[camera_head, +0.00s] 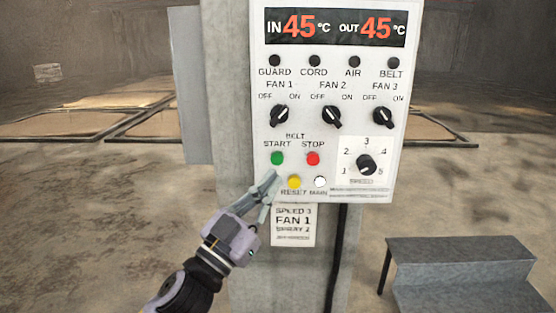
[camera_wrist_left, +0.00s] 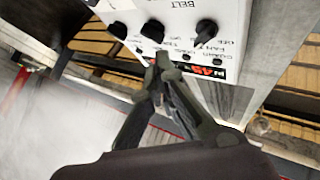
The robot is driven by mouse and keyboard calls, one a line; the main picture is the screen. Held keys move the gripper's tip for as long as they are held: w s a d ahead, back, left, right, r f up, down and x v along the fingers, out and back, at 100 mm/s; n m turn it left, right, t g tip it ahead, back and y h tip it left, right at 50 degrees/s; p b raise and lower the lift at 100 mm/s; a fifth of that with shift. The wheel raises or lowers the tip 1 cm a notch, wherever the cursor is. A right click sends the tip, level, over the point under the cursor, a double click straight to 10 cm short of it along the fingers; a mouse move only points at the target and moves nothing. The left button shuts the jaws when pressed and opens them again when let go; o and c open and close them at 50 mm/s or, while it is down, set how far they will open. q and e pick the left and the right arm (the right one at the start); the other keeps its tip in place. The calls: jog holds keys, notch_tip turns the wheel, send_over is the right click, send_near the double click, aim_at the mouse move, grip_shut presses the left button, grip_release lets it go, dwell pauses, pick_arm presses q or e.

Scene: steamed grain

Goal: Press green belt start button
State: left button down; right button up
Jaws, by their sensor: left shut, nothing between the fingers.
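The green belt start button (camera_head: 277,158) is on the white control panel (camera_head: 330,140), under the word START. The red stop button (camera_head: 313,158) is to its right. My left gripper (camera_head: 272,178) is shut and empty, its fingertips just below the green button and left of the yellow reset button (camera_head: 294,182). I cannot tell whether the tips touch the panel. In the left wrist view the shut fingers (camera_wrist_left: 163,62) point toward the panel (camera_wrist_left: 190,15), where knobs show; the green button is not visible there. My right gripper is not in view.
The panel is mounted on a grey post (camera_head: 225,120). Three fan knobs, a speed dial (camera_head: 366,164) and a white button (camera_head: 320,181) are near the start button. A paper label (camera_head: 293,226) hangs below. Grey steps (camera_head: 460,270) stand at lower right.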

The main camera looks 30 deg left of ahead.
aim_at(273, 162)
pick_arm(q)
jog(key=shift+w+a, duration=0.1)
jog(key=shift+w+a, duration=0.75)
jog(key=shift+w, duration=0.45)
jog(key=shift+w+a, duration=0.7)
jog(key=shift+w, duration=0.55)
jog(key=shift+w+a, duration=0.75)
jog(key=shift+w, duration=0.45)
jog(key=shift+w+a, duration=0.1)
jog(key=shift+w, duration=0.05)
jog(key=shift+w+a, duration=0.15)
jog(key=shift+w, duration=0.1)
jog(key=shift+w+a, duration=0.25)
jog(key=shift+w, duration=0.15)
jog(key=shift+s, duration=0.1)
jog(key=shift+s+d, duration=0.45)
jog(key=shift+s, duration=0.25)
